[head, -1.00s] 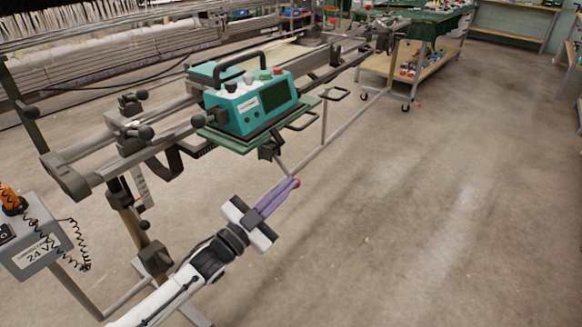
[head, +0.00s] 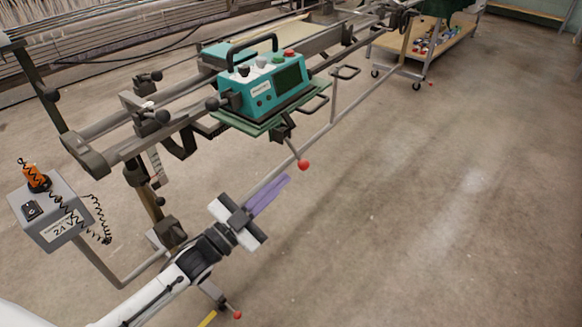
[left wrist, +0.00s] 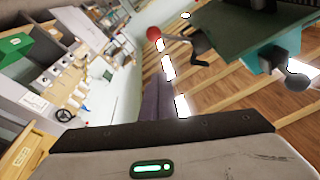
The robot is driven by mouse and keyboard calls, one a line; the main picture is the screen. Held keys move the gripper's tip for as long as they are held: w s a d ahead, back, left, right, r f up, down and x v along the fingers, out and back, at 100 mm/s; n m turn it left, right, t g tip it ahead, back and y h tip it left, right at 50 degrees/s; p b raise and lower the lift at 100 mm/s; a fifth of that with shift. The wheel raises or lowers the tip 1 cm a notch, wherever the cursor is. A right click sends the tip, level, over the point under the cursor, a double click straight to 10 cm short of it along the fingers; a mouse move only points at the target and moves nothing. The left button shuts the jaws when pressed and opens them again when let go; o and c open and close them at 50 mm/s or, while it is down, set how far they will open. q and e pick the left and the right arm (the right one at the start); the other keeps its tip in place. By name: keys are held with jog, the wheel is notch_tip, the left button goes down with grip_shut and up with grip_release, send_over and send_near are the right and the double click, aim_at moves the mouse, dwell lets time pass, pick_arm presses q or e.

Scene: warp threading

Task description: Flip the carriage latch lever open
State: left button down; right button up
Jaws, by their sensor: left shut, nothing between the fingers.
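The teal carriage box (head: 265,88) with a black handle sits on a green plate (head: 240,124) on the rails. The latch lever (head: 291,147) hangs below the plate's near edge, sloping down to a red ball knob (head: 303,165). My left gripper (head: 286,181), with purple fingers, is shut and empty. Its tips appear just below and left of the knob, with a small gap. In the left wrist view the knob (left wrist: 154,33) lies beyond the fingers (left wrist: 157,100), and the dark lever (left wrist: 196,48) runs to the green plate (left wrist: 235,35). My right gripper is not in view.
A grey 24 V box (head: 50,215) with an orange-handled tool and coiled cord stands at left. A long lower rail (head: 320,132) passes behind my gripper. A wooden cart (head: 440,48) stands at the back right. Floor at right is clear.

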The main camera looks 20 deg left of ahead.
pick_arm(q)
jog(key=shift+v, duration=1.95)
